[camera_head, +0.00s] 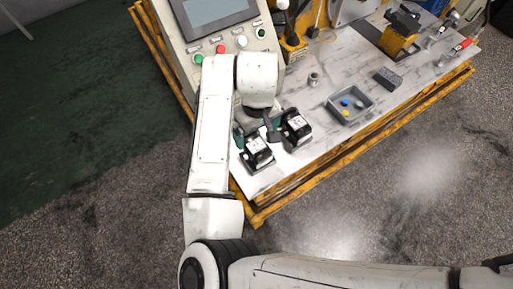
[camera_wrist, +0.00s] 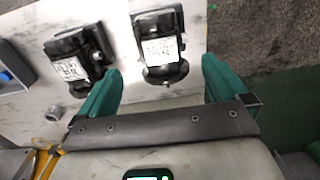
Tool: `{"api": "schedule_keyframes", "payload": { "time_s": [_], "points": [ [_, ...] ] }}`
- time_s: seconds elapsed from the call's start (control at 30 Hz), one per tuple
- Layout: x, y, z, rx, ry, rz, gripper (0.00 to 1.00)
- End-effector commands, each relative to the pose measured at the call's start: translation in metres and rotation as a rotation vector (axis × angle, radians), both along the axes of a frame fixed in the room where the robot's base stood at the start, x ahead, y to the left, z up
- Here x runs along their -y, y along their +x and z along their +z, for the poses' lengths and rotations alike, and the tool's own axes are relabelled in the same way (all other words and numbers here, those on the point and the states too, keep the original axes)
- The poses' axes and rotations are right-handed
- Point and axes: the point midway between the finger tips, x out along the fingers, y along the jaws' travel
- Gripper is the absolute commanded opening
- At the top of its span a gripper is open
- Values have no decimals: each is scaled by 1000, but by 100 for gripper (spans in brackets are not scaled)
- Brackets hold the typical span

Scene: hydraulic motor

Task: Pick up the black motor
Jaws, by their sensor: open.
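Two black motors with white labels stand side by side near the front left corner of the worktable. In the head view, one motor (camera_head: 257,152) is nearer the table's front edge and the other motor (camera_head: 294,129) is to its right. My gripper (camera_head: 257,130) is above the table close behind them. In the wrist view, my gripper (camera_wrist: 161,66) is open with its green fingers apart. One motor (camera_wrist: 160,45) lies ahead between the finger directions, and the other motor (camera_wrist: 78,57) is beyond the left finger. Nothing is held.
The white worktable (camera_head: 335,60) has a yellow frame. A grey tray (camera_head: 350,104) with small coloured parts, a dark block (camera_head: 388,78) and a small metal cylinder (camera_head: 313,79) stand to the right. A control panel (camera_head: 226,37) rises behind my gripper.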

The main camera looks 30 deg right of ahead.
Motion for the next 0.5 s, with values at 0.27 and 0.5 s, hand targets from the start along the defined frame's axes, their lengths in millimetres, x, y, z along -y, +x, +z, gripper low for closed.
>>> {"api": "schedule_keyframes", "payload": {
  "time_s": [0.27,0.5],
  "points": [
    [-1,0,-29,0,-1,-1,100],
    [-3,4,-57,-1,2,0,100]
  ]
}}
